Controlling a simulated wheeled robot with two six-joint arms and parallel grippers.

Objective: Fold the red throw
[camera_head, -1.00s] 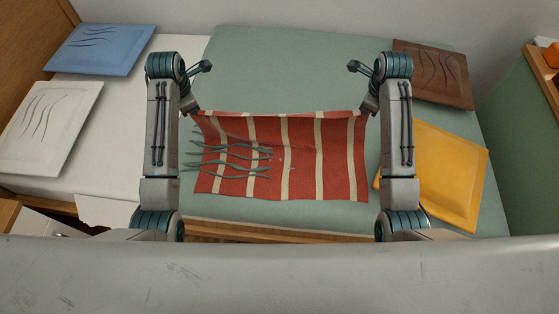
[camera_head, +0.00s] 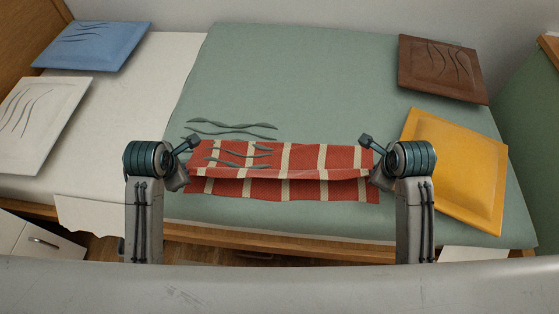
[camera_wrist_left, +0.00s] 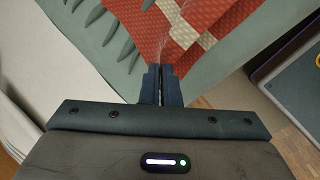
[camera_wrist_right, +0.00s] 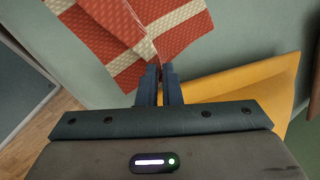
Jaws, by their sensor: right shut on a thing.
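The red throw (camera_head: 280,189) with cream stripes lies near the front edge of the green bed cover. Its far part is folded toward me, and the fold's loose edge is raised a little between my grippers. My left gripper (camera_head: 185,180) is shut on the throw's left corner; the throw also shows at its fingertips in the left wrist view (camera_wrist_left: 190,35). My right gripper (camera_head: 373,180) is shut on the right corner; the throw also shows in the right wrist view (camera_wrist_right: 135,40). The throw's underlayer is partly hidden.
Grey-green wavy shapes (camera_head: 232,128) show on the cover and over the throw's left part. A yellow cushion (camera_head: 455,170) lies close to my right gripper. Brown (camera_head: 443,68), blue (camera_head: 92,45) and white (camera_head: 38,120) cushions lie farther off.

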